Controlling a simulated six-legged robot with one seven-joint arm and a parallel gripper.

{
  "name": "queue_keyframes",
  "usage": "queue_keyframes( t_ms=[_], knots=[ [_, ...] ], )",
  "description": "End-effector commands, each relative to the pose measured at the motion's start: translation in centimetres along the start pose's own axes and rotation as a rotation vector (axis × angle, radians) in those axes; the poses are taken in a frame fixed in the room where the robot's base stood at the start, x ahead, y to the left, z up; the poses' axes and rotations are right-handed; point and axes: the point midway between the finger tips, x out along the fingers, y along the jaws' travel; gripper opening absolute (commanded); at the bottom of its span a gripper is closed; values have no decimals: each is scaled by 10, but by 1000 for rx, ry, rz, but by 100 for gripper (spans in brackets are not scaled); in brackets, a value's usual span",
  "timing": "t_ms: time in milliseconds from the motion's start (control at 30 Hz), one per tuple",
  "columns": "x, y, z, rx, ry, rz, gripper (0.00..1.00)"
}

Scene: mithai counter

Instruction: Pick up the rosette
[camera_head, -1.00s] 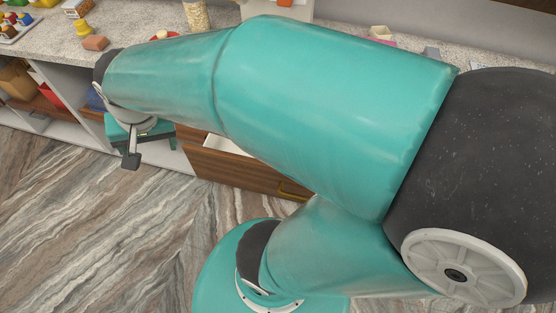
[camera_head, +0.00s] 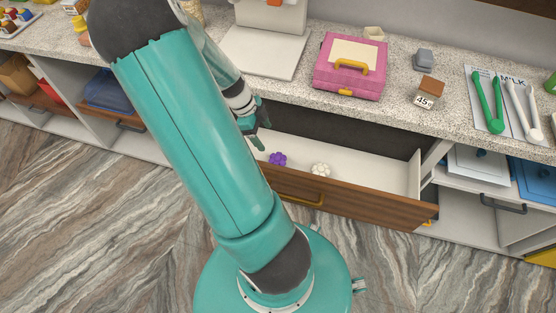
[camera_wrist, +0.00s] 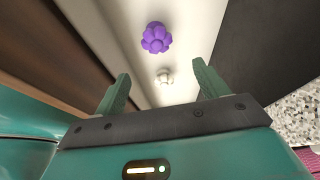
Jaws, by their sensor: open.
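A purple rosette (camera_head: 278,159) lies in the open drawer (camera_head: 380,193). A white rosette (camera_head: 320,170) lies to its right in the same drawer. My gripper (camera_head: 254,133) hangs over the drawer's left part, above and to the left of the purple rosette. In the wrist view my gripper (camera_wrist: 160,88) has its two fingers wide apart with nothing between them. There the purple rosette (camera_wrist: 156,37) is beyond the fingertips, and the white rosette (camera_wrist: 164,76) shows between the fingers' lines, on the drawer floor. My arm hides the drawer's left end.
The counter above the drawer holds a pink case (camera_head: 350,66), a small box with a price card (camera_head: 430,90), green tongs (camera_head: 487,105) and white tongs (camera_head: 522,108). The counter edge overhangs the drawer's back. The floor (camera_head: 400,265) in front is clear.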

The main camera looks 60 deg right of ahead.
Motion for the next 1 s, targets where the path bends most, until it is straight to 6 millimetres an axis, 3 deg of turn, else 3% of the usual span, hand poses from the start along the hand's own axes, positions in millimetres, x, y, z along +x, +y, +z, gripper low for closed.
queue_keyframes(
  t_ms=[400,633,900,1000],
  knots=[
    [74,1,-3,0,2,4,73],
    [91,2,-2,-2,1,3,73],
    [130,6,1,-3,1,4,73],
    [135,5,1,-1,-1,2,73]
  ],
)
